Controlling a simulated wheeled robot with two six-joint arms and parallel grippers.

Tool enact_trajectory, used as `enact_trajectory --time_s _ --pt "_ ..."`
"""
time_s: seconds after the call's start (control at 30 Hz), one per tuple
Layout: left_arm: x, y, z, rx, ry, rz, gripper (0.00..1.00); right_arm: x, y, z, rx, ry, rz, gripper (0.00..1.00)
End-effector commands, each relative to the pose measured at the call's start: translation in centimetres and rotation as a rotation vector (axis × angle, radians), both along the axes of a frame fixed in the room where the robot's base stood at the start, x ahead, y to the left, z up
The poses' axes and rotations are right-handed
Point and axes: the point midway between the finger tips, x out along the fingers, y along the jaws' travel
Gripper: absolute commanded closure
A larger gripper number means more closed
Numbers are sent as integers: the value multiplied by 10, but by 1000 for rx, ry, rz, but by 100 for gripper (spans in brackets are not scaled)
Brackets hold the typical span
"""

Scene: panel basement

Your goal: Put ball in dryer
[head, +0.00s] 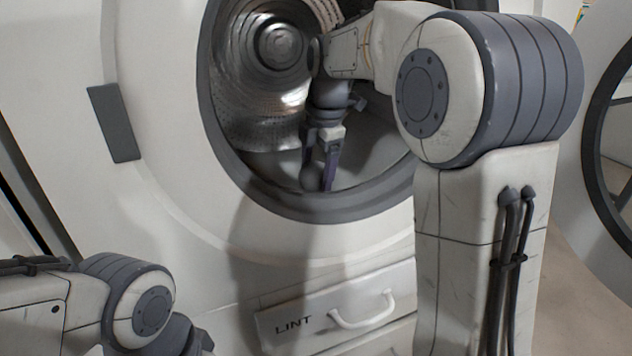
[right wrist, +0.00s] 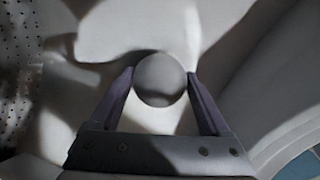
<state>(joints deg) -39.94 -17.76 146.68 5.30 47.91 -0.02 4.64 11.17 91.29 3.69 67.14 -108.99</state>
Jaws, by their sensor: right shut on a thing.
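The dryer (head: 180,110) is a large white machine with a round opening ringed by a dark grey rim (head: 300,208). Its metal drum (head: 260,85) shows inside. My right gripper (head: 320,180) reaches into the opening, pointing down near the lower rim. It is shut on a grey ball (head: 312,177). In the right wrist view the ball (right wrist: 160,80) sits between the two purple fingertips (right wrist: 160,85), with pale surfaces behind it. I cannot tell whether the ball touches the surface below. My left arm (head: 140,305) shows at the lower left, but its gripper is out of view.
A drawer marked LINT (head: 345,308) with a white handle is below the opening. The open round door (head: 610,170) stands at the right edge. A dark block (head: 114,123) is on the dryer's front, left of the opening. Floor (head: 575,290) shows at the lower right.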

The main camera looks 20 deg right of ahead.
Motion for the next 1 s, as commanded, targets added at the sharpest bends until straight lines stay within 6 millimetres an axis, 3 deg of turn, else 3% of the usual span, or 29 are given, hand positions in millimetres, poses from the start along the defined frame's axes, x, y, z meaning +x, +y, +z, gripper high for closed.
enact_trajectory --time_s 0.4,0.43,0.47,0.77,1.0 --pt "0 0 -4 0 0 0 50 0 0 -7 0 -2 0 74" --pt "0 0 -3 0 0 0 50 0 0 -7 0 -2 0 12" --pt "0 0 -3 0 0 0 50 0 0 -6 0 -2 0 0" --pt "0 0 -2 0 0 0 50 0 0 -3 0 -2 0 0" --pt "0 0 23 0 0 0 50 -6 -2 40 -1 -5 0 0"
